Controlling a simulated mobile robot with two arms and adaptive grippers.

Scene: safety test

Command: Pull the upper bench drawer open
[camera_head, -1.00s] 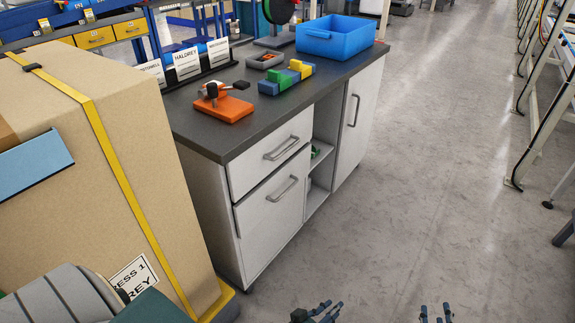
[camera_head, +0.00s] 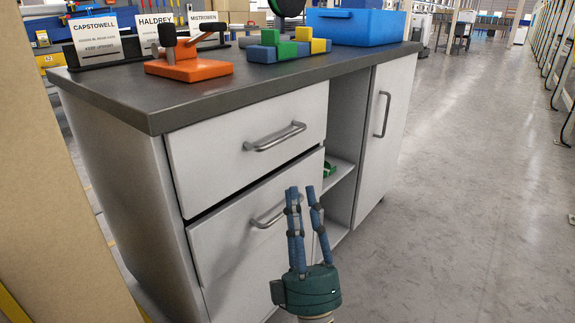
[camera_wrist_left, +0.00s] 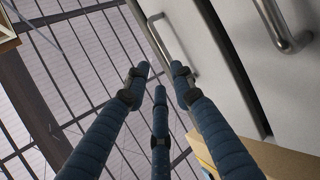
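The upper drawer (camera_head: 245,150) of the bench is a white front under the dark top, shut, with a grey bar handle (camera_head: 275,137). In the left wrist view, this handle (camera_wrist_left: 158,38) seems to be the smaller one, beyond the fingers. My left gripper (camera_head: 303,190) has a green body and blue fingers. It is open and empty, pointing up in front of the lower drawer, below and right of the upper handle, and not touching it. Its spread fingers (camera_wrist_left: 158,80) show in the left wrist view. My right gripper is out of view.
The lower drawer (camera_head: 225,240) has a similar handle, partly behind my fingers. Right of the drawers are an open shelf and a cabinet door (camera_head: 385,130). A cardboard box (camera_head: 50,200) is left; floor is clear at right.

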